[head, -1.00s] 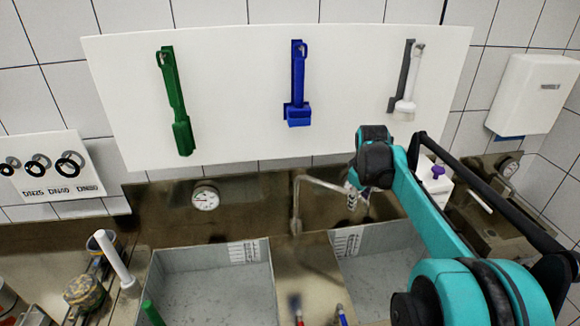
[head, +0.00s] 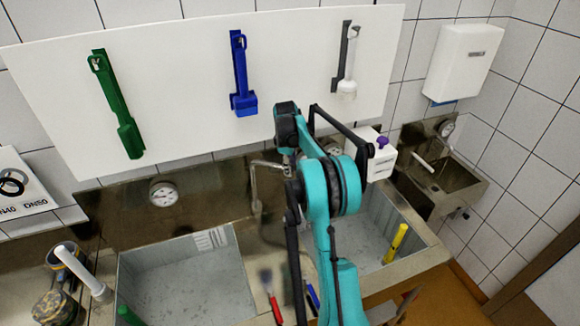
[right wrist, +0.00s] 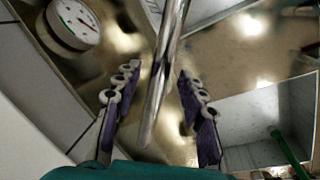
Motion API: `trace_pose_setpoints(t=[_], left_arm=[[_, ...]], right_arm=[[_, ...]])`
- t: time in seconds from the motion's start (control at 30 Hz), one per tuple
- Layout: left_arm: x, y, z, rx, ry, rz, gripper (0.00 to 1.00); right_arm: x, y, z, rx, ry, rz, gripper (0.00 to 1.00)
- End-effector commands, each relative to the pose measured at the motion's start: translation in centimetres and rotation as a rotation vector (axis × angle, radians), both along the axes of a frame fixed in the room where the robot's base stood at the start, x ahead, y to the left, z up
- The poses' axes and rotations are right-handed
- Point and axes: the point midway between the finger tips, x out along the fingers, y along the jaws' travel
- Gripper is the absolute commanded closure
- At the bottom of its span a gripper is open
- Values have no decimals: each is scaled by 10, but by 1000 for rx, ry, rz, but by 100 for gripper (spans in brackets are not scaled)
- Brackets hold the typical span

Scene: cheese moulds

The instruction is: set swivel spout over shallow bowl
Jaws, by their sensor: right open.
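The swivel spout (head: 254,186) is a thin metal pipe rising between the two sink bowls and bent toward the right at its top. In the right wrist view the spout (right wrist: 160,75) runs between the fingers of my right gripper (right wrist: 157,92). These fingers stand open on both sides of it, not closed on it. In the head view the right gripper (head: 288,166) is at the spout's free end, partly hidden by my arm. The left bowl (head: 180,272) and the right bowl (head: 376,228) are grey; which is shallower I cannot tell. My left gripper is not in view.
A dial gauge (head: 164,193) is on the back panel. Red (head: 273,308) and blue (head: 312,296) handles lie at the front between the bowls. A yellow tool (head: 395,243) stands in the right bowl, a green one (head: 128,315) in the left. Brushes hang on a white board (head: 180,80).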

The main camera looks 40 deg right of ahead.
Motion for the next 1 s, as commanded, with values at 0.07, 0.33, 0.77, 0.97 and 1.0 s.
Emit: trace_pose_setpoints(t=[0.07, 0.33, 0.77, 0.97, 1.0], left_arm=[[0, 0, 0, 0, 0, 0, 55], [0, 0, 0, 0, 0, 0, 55], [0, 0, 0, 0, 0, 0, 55], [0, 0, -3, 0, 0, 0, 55], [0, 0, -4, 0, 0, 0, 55]], right_arm=[[1, -1, -5, 0, 0, 0, 59], [1, -1, -7, 0, 0, -1, 59], [0, 0, -7, 1, -1, -5, 100], [-4, 7, -7, 0, -1, -51, 100], [-5, 10, -8, 1, -1, -68, 100]])
